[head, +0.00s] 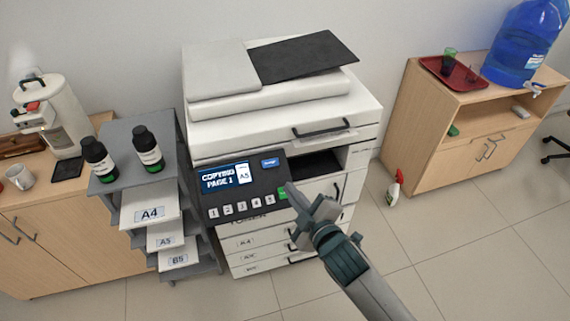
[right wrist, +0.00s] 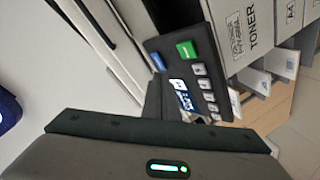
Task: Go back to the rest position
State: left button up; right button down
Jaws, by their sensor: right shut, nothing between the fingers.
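My right gripper (head: 294,194) is shut and empty. In the head view its tip is at the right end of the copier's control panel (head: 242,202), over or close to the green button (head: 283,193); I cannot tell whether it touches. The panel's screen (head: 224,178) reads "COPYING PAGE 1" with "A5" beside it. In the right wrist view the green button (right wrist: 187,50) and the panel (right wrist: 165,45) show beyond the gripper body. My left gripper is in neither view.
The white copier (head: 285,115) stands in the middle. A grey paper rack (head: 112,185) with two black bottles is on its left. A wooden cabinet (head: 470,130) with a red tray and blue water jug stands right. A spray bottle (head: 394,189) is on the open floor.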

jog(key=s+d+f+m+g+h, duration=0.45)
jog(key=s+d+f+m, duration=0.35)
jog(key=s+d+f, duration=0.3)
jog(key=s+d+f+m+g+h, duration=0.1)
jog(key=s+d+m+g, duration=0.1)
jog(key=s+d, duration=0.35)
jog(key=s+d+f+m+g+h, duration=0.1)
jog(key=s+d+m+g, duration=0.1)
jog(key=s, duration=0.6)
jog(key=s+d+f+m+g, duration=0.2)
jog(key=s+d, duration=0.1)
jog(key=s, duration=0.4)
notch_tip(320, 180, down, 32)
jog(key=s+g+b, duration=0.1)
jog(key=b, duration=0.4)
jog(key=s+d+f+g+b, duration=0.1)
jog(key=s+d+f+b, duration=0.2)
jog(key=s+f, duration=1.5)
notch_tip(320, 180, down, 4)
jog(key=shift+r+n, duration=0.2)
jog(key=shift+n, duration=0.2)
